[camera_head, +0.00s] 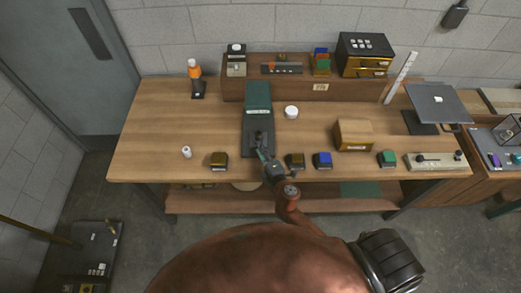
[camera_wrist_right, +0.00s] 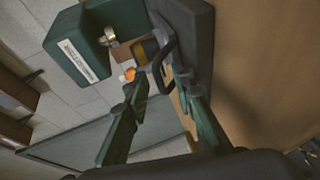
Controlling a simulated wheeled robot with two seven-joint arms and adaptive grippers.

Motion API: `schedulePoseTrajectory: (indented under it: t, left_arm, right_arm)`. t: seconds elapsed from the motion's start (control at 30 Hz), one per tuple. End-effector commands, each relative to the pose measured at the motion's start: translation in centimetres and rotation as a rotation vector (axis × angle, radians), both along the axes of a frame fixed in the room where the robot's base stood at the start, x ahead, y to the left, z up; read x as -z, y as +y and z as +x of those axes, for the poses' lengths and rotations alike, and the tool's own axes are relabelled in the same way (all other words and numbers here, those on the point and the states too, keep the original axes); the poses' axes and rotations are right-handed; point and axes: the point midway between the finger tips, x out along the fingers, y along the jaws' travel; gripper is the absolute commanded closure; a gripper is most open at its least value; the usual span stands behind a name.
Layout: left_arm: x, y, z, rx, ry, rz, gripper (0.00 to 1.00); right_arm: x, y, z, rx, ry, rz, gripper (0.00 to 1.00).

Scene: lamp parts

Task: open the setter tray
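The setter stands near the middle of the wooden bench. It has a green block (camera_head: 257,95) at the back and a long dark base (camera_head: 257,125) in front. In the right wrist view the green block (camera_wrist_right: 85,45) carries a white label, with a metal knob beside it. A dark loop handle (camera_wrist_right: 168,58) stands out from the dark base (camera_wrist_right: 200,35). My right gripper (camera_head: 260,148) is at the front end of the base. Its fingers (camera_wrist_right: 157,80) are apart, near the handle; contact cannot be told. No tray is visibly pulled out. My left gripper is not in view.
A white round jar (camera_head: 291,112) stands right of the base. A wooden box (camera_head: 353,134) stands farther right. The bench left of the base is mostly clear.

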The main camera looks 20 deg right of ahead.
Motion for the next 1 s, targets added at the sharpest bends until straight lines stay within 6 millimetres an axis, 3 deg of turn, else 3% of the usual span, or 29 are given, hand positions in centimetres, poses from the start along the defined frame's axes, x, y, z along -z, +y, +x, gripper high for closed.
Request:
schedulePoseTrajectory:
  t: [0.37,0.8,1.0]
  left_arm:
    - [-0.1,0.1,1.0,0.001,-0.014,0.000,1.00]
    - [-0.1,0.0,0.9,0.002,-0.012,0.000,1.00]
    - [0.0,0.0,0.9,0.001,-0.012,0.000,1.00]
  right_arm:
    - [-0.2,0.0,-1.0,0.000,0.000,0.000,0.76]
    - [-1.9,-0.1,-9.3,0.002,0.002,0.002,0.76]
    - [-2.3,-0.1,-11.4,0.001,0.000,0.000,0.76]
